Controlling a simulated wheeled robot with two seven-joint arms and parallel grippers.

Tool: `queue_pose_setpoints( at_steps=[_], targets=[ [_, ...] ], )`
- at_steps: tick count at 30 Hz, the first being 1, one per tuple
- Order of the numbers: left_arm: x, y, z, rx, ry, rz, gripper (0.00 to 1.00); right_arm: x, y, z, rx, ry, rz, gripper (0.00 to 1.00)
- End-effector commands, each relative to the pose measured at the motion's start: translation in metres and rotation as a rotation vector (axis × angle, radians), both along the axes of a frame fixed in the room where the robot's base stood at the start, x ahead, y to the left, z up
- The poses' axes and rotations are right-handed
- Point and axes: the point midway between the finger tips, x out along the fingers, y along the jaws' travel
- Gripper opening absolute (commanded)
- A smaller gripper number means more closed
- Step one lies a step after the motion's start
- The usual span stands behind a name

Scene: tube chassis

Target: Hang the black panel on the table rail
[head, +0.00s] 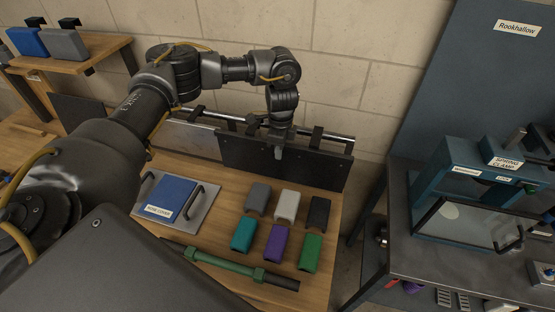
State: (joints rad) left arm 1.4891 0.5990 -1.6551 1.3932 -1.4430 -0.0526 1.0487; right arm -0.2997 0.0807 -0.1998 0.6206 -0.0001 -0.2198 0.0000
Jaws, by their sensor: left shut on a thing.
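The black panel (315,172) stands upright at the back edge of the wooden table, in front of the wall. My left gripper (279,150) points down from above and is shut on the panel's top edge near its middle. The silver table rail (339,137) runs along the back of the table, just behind the panel's top edge. Dark hooks (316,137) show at the rail above the panel, one on each side of the gripper. I cannot tell whether they rest fully on the rail. My right gripper is not in view.
A grey panel (193,138) is at the rail to the left. On the table (225,277) lie a blue-covered plate (173,197), several coloured blocks (276,240) and a green-and-black rod (232,266). A dark bench (410,250) with a clamp machine stands right, beyond a gap.

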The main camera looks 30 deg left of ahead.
Motion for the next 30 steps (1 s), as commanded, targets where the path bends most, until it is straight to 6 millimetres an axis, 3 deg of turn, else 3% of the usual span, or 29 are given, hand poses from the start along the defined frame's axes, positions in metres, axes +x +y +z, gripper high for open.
queue_pose_setpoints(
  at_steps=[19, 30],
  targets=[
    [0.057, 0.014, -0.001, -0.001, -0.004, 0.002, 0.0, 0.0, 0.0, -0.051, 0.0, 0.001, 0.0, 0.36],
    [0.055, 0.013, -0.025, -0.002, -0.003, 0.0, 0.0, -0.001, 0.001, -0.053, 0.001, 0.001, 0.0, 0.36]
  ],
)
